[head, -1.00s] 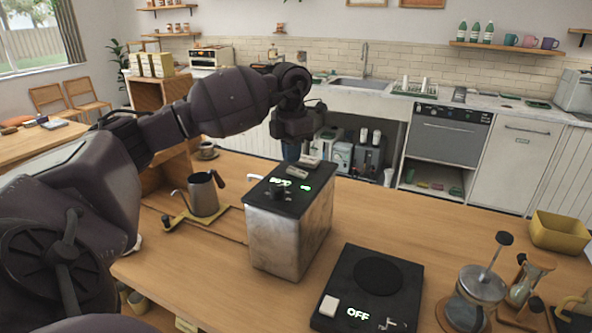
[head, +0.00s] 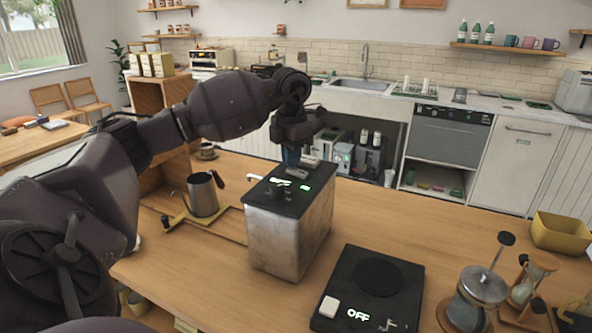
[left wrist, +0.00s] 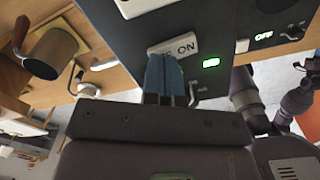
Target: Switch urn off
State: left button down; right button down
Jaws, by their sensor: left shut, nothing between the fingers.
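The urn (head: 290,240) is a worn metal box with a black top on the wooden counter. My left gripper (head: 291,158) is shut and empty, fingers pointing down at the far part of the urn's top. My right gripper is not seen.
A black hot plate (head: 350,280) reading OFF lies right of the urn. A metal kettle (head: 203,196) stands on its left. A French press (head: 478,290) and an hourglass stand at the right, near a yellow bin (head: 560,232). Counter space behind the hot plate is clear.

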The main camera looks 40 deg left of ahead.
pick_arm(q)
jog(key=shift+f, duration=0.2)
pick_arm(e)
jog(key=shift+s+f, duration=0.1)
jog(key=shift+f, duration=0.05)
pick_arm(q)
jog(key=shift+f, duration=0.3)
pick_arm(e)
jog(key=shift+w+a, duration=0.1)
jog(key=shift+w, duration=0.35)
pick_arm(q)
jog(key=shift+f+b, duration=0.2)
jog(key=shift+b, duration=0.1)
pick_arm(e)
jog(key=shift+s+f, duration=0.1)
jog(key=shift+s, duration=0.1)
pick_arm(q)
jog(key=shift+r, duration=0.1)
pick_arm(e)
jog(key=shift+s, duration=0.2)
